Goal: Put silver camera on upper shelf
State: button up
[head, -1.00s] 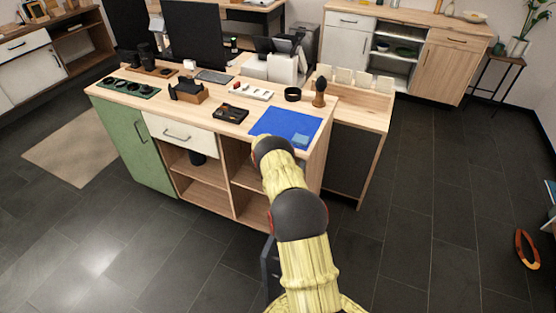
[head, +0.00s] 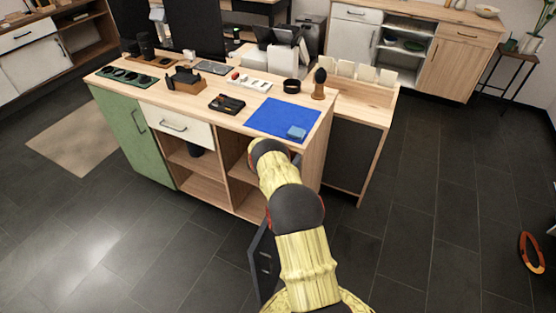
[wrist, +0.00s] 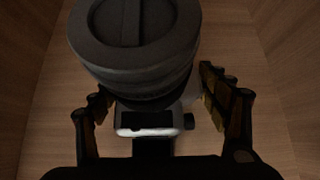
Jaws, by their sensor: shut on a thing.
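The silver camera (wrist: 150,124) shows in the wrist view, with its big dark ribbed lens (wrist: 135,45) toward the top of the picture. My gripper (wrist: 157,95) has a finger on each side of it and is shut on it. Wooden surfaces surround them, like the inside of a shelf compartment. In the head view my arm hides the gripper and the camera. The desk there has open wooden shelves: an upper left one (head: 212,168) with a dark object in it, and an upper right one (head: 238,162) partly behind my arm.
The desk top (head: 185,103) carries a blue mat (head: 270,117), a black tray (head: 227,104), a black ring (head: 291,86) and other items. A green door (head: 133,140) and a white drawer (head: 178,128) close the desk's left part.

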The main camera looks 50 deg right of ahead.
jog(key=shift+f, duration=0.45)
dwell(0.7)
jog(key=o, duration=1.9)
jog(key=shift+f, duration=0.1)
jog(key=shift+s+a+f, duration=0.1)
jog(key=shift+f, duration=0.1)
jog(key=shift+a+r, duration=0.2)
jog(key=shift+r, duration=0.25)
jog(key=v, duration=1.1)
